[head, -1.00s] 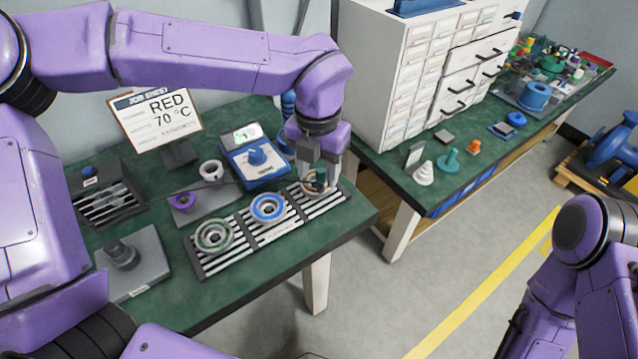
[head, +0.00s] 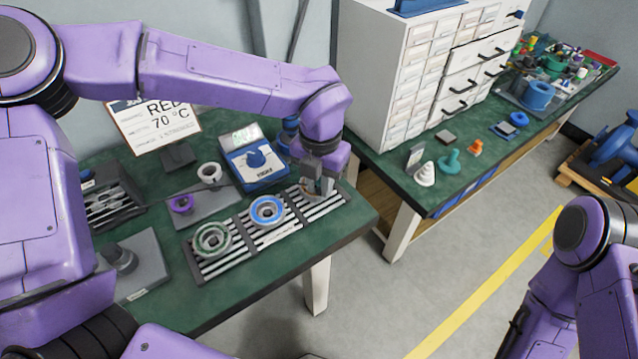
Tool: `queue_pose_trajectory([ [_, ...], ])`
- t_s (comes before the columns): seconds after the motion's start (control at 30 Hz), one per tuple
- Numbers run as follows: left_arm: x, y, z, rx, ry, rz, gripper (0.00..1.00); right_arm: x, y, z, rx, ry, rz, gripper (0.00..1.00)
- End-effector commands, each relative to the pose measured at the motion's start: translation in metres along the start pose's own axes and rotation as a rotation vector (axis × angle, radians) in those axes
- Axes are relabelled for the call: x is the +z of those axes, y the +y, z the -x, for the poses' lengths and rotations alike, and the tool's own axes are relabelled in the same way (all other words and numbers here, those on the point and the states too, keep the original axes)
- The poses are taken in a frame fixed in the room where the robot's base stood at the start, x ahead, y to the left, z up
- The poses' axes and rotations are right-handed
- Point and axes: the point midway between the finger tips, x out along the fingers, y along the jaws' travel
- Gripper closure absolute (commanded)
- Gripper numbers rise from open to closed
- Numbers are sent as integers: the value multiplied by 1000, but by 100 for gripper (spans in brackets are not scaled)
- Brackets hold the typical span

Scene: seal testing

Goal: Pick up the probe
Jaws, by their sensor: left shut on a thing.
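My left gripper (head: 319,188) is low over the right end of the striped rack (head: 255,254). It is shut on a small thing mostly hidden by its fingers. I cannot tell whether this is the probe. A bit of orange (head: 305,188) shows beside the fingers. A green-rimmed ring (head: 195,239) and a blue-rimmed ring (head: 255,216) sit in the rack. A blue tester (head: 268,172) with a display stands behind it. No separate probe can be made out. My right arm shows at the right edge; its gripper is out of view.
A job sign (head: 158,122) stands at the back. A white drawer cabinet (head: 375,70) rises close on the right. Green tabletop (head: 300,236) is free in front of the rack.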

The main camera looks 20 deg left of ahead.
Motion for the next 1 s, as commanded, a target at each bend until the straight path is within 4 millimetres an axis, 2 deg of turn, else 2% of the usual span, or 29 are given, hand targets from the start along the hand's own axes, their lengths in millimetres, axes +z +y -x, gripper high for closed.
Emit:
queue_pose_trajectory([
  [0.13,1,0,16,-1,-5,0,100,0,0,1,0,0,0,57],
  [0.23,-1,-3,35,-1,-6,-1,100,0,0,0,0,0,0,57],
  [0.47,-38,-44,92,1,-5,-4,100,3,-1,-8,0,0,0,57],
  [0.6,-65,-75,108,2,-4,-4,100,6,-1,-15,0,0,0,57],
  [0.7,-78,-90,118,1,-3,-2,100,7,-2,-17,0,0,0,57],
  [0.83,-88,-102,126,0,-3,0,100,8,-2,-18,0,0,0,57],
  [1.0,-92,-106,129,0,-1,0,100,8,-2,-18,0,0,0,57],
])
